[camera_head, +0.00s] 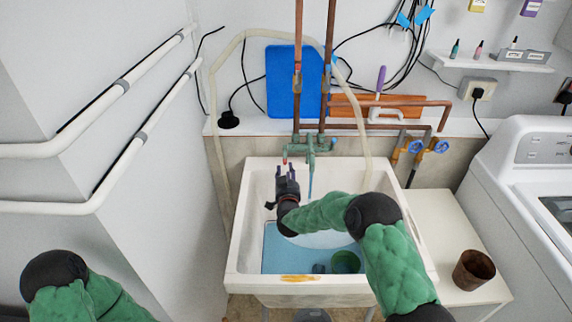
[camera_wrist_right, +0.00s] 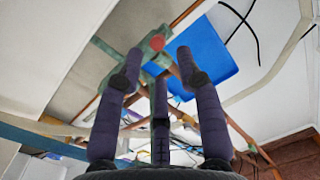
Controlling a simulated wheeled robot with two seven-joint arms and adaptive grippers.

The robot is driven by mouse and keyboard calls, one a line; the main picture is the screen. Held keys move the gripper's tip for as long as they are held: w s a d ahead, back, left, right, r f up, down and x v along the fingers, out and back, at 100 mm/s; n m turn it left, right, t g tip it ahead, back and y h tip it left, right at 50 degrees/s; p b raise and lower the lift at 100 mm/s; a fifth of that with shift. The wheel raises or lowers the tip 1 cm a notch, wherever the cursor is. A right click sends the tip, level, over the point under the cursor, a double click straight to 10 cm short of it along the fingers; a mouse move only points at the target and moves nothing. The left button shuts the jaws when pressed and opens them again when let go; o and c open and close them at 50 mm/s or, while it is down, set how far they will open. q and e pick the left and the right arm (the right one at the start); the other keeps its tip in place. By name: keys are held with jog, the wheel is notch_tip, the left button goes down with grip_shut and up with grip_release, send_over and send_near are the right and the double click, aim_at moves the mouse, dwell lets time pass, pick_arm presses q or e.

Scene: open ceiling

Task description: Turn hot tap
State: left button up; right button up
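The green tap body (camera_head: 311,146) is on the wall above the white sink (camera_head: 237,258). Its small red hot tap end (camera_head: 284,160) is on the left; a blue end (camera_head: 333,140) is on the right. My right gripper (camera_head: 286,171) is just below the red end, fingers pointing up towards it. In the right wrist view the red end (camera_wrist_right: 157,42) shows beyond the spread, empty fingers (camera_wrist_right: 158,62); contact cannot be made out. A thin blue streak (camera_head: 310,182), perhaps water, hangs under the spout. My left arm shows at bottom left, but its gripper is out of view.
Copper pipes (camera_head: 298,85) rise above the tap. A blue board (camera_head: 281,85) leans behind them. A green bowl (camera_head: 345,262) is in the sink. A brown pot (camera_head: 473,270) stands on the counter at right. White pipes (camera_head: 125,158) run along the left wall.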

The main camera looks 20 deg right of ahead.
aim_at(285, 162)
jog(key=b+x, duration=0.1)
jog(key=x, duration=0.5)
